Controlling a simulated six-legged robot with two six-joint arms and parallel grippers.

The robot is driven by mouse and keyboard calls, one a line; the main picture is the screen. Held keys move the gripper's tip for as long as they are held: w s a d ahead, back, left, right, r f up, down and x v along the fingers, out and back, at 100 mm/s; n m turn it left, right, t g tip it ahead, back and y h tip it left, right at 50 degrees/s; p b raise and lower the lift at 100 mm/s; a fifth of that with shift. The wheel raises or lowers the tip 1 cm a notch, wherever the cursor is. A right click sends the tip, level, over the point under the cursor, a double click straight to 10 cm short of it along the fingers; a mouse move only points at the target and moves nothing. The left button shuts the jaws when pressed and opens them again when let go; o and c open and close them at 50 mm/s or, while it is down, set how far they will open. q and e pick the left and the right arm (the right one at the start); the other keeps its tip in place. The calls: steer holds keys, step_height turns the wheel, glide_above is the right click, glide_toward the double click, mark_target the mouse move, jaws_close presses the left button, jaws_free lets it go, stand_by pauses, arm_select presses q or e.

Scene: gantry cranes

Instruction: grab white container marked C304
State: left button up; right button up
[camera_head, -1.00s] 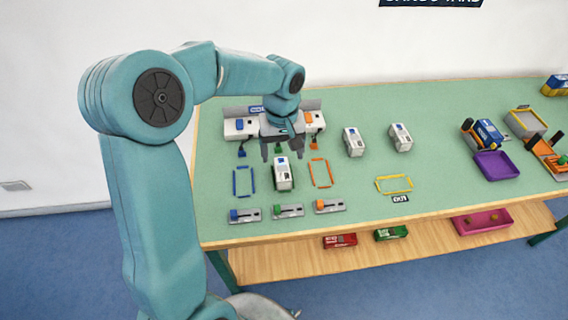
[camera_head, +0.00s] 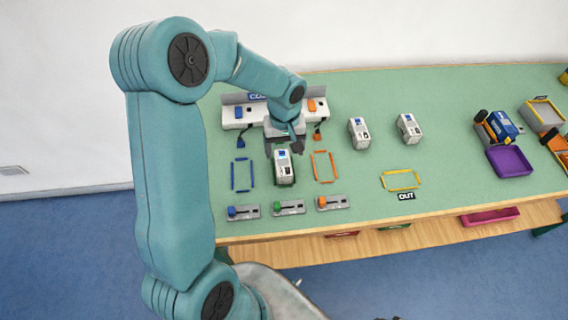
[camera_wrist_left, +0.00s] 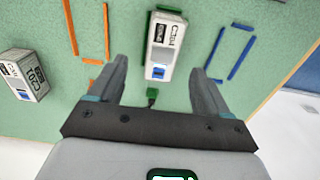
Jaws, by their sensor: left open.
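Three white containers stand on the green table. One (camera_head: 285,172) is in the middle slot, between the blue and orange frames; it also shows in the left wrist view (camera_wrist_left: 165,52). A second (camera_head: 359,138) stands to its right and shows at the left of the wrist view (camera_wrist_left: 25,75). The third (camera_head: 409,130) is farther right. Their marks are too small or blurred for me to tell surely which reads C304. My left gripper (camera_head: 284,147) is open and empty, just behind and above the middle-slot container. In the wrist view that container lies ahead, between the finger lines. My right gripper is not in view.
A blue frame (camera_head: 233,175) and an orange frame (camera_head: 314,167) flank the middle slot. Slider blocks (camera_head: 289,207) line the front edge. A yellow frame (camera_head: 385,186) marked OUT lies to the right. A purple tray (camera_head: 509,162) and small machines stand farther right.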

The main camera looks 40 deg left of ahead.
mark_target(283, 163)
arm_select(q)
steer(key=shift+s+f, duration=0.15)
steer(key=shift+f, duration=0.45)
steer(key=shift+s+f, duration=0.15)
steer(key=shift+f, duration=0.4)
step_height(283, 163, down, 5)
steer(key=shift+r+p, duration=0.1)
steer(key=shift+p, duration=0.25)
steer(key=c, duration=1.1)
steer(key=shift+r, duration=0.1)
